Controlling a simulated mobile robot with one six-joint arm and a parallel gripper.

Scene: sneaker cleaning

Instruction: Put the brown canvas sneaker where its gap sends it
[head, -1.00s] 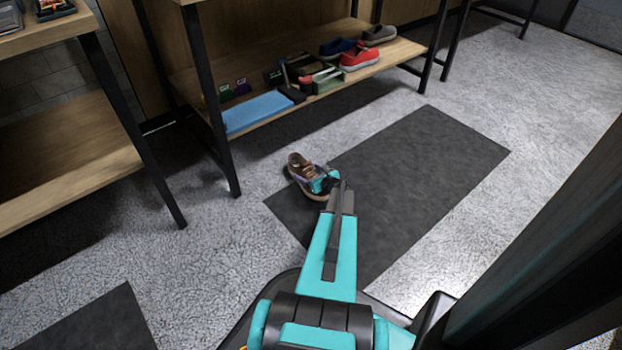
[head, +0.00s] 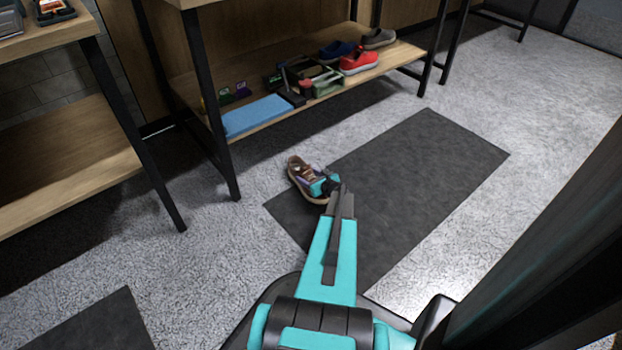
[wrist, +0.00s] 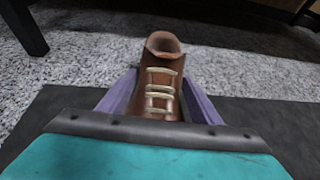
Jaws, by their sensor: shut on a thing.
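The brown canvas sneaker (head: 300,169) has a pale sole and light laces. My gripper (head: 322,184) is shut on it, and the sneaker shows beyond the teal arm in the head view. In the wrist view the sneaker (wrist: 162,78) sits between the two purple fingers of my gripper (wrist: 158,98), laces up and its opening pointing away. Its toe end is hidden behind my gripper body. In the head view it is over the left edge of the dark mat; I cannot tell whether it touches the floor. No gap in the sneaker can be made out.
A low wooden shelf (head: 372,65) at the back holds a blue mat (head: 256,115), a dark green caddy (head: 318,78), a red shoe (head: 359,61), a blue shoe (head: 338,48) and a grey shoe (head: 378,38). A dark floor mat (head: 420,160) lies clear to the right. Black table legs (head: 215,130) stand left.

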